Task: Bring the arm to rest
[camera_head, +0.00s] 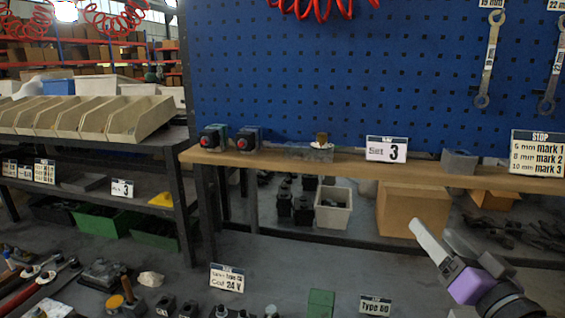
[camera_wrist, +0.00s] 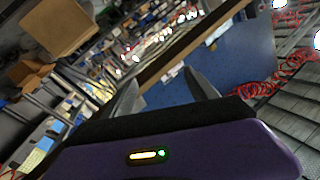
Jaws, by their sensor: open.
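My gripper (camera_head: 432,240) is at the lower right of the head view, in front of the shelf under the bench and below the bench top. It has a purple body and grey fingers, and nothing shows between them. In the wrist view its two dark fingers (camera_wrist: 162,88) stand apart, with the purple body below them. The wooden bench top (camera_head: 360,165) runs across the head view behind my gripper. A valve block with a brass-coloured top (camera_head: 320,150) and two dark blocks with red fronts (camera_head: 230,139) stand on it.
A cardboard box (camera_head: 411,208) sits on the lower shelf just left of my gripper. A white bin (camera_head: 333,207) is further left. A grey block (camera_head: 459,162) and a "Set 3" sign (camera_head: 387,149) are on the bench. Tools and parts crowd the foreground at lower left.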

